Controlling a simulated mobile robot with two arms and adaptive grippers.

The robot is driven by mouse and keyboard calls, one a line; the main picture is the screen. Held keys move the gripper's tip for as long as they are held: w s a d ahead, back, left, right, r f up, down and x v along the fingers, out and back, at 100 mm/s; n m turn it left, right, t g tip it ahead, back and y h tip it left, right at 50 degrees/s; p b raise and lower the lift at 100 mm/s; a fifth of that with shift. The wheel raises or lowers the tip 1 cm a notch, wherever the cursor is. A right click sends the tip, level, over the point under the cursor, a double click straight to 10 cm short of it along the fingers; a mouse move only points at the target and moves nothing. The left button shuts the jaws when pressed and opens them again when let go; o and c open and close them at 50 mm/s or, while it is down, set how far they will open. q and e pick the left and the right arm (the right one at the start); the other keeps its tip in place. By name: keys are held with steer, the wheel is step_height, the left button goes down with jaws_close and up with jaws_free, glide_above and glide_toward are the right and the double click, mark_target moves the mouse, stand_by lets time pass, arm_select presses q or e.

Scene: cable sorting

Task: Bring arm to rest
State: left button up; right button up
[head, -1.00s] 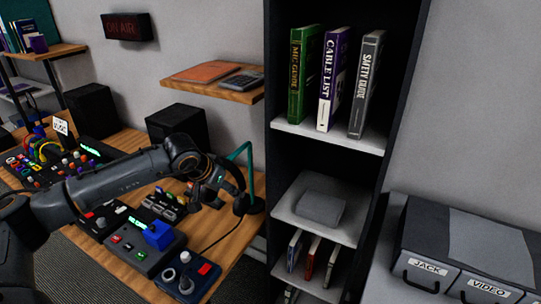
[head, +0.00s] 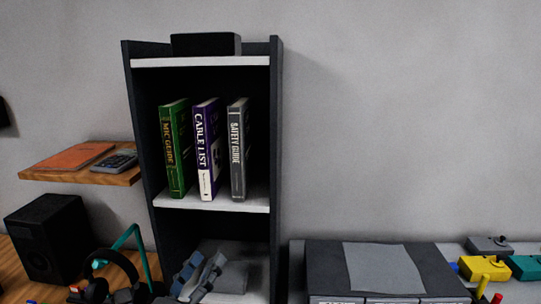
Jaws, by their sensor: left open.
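My left gripper (head: 200,271) shows at the bottom of the head view, in front of the lower part of the dark bookshelf (head: 276,150). Its two blue-grey fingers point up and stand apart, with nothing seen between them. Behind the fingers is a grey flat object (head: 234,274) on the lower shelf, partly hidden by them. Most of my left arm is below the picture edge. My right gripper is not in view.
Three books, including the purple Cable List (head: 207,150), stand on the middle shelf. A teal stand with headphones (head: 122,262) and a black speaker (head: 45,238) are at left. A dark drawer unit (head: 450,268) and coloured boxes (head: 485,269) are at right.

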arm_select(q)
steer(key=s+a+f+n+g+y, duration=0.45)
steer(key=f+n, duration=0.45)
steer(key=n, duration=0.3)
steer(key=s+a+f+n+g+y, duration=0.35)
steer(key=a+f+n+y, duration=0.25)
steer(key=f+n, duration=0.45)
steer(key=s+d+f+n+g+h, duration=0.15)
steer(key=s+f+n+g, duration=0.35)
steer(key=s, duration=0.5)
steer(key=s+d+f+n+g+h, duration=0.1)
steer(key=s+d+f+n+g, duration=0.15)
steer(key=s+f+n, duration=0.4)
steer(key=s+a+f+g, duration=0.1)
steer(key=s+f, duration=0.1)
steer(key=f, duration=1)
steer(key=s+f+g, duration=0.1)
steer(key=s+f, duration=0.1)
steer(key=f, duration=1)
steer(key=s+a+f+g, duration=0.1)
steer(key=s+a+f, duration=0.2)
steer(key=s+f, duration=1.3)
steer(key=shift+s+y, duration=0.3)
steer(key=shift+y, duration=0.1)
steer(key=shift+f, duration=0.1)
